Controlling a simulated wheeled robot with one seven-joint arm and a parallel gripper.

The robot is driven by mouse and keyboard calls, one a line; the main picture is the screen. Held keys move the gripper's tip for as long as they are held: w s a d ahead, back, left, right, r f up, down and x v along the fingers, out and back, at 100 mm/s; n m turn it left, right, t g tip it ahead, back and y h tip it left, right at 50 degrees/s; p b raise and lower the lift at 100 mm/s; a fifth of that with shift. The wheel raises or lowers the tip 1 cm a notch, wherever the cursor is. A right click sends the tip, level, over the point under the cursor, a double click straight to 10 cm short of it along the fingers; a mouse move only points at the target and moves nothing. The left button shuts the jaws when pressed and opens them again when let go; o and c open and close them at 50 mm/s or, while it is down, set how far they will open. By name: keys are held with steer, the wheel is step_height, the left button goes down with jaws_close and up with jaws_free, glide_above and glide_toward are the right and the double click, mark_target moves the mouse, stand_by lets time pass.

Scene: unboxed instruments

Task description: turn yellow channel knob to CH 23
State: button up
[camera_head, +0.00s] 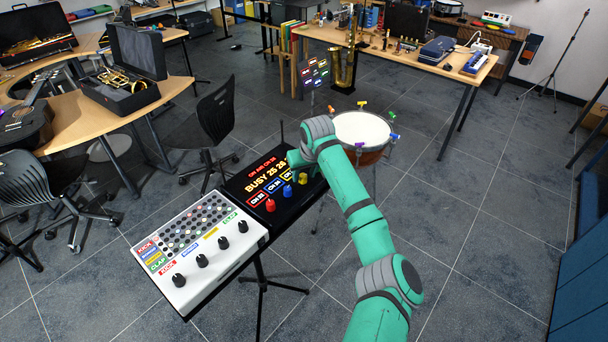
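A black channel panel (247,192) with a lit display stands on a stand at the centre. Its lit text shows a red "ON AIR" line, a yellow "BUSY" line and small channel boxes, too small to read surely. My gripper (297,160) is over the panel's right end, just above and behind the yellow knob in the picture. My wrist hides part of the panel. I cannot tell whether the fingers touch the knob or how far apart they are.
A white drum machine (205,240) with several black knobs is left of the panel on the same stand. A drum (362,130) with coloured lugs stands just behind my forearm. A black chair (205,125) is behind the panel. Floor at right is clear.

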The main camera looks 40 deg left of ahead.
steer(key=shift+a+f, duration=0.1)
steer(key=shift+f, duration=0.25)
steer(key=shift+c, duration=0.6)
jaws_close()
steer(key=shift+w, duration=0.1)
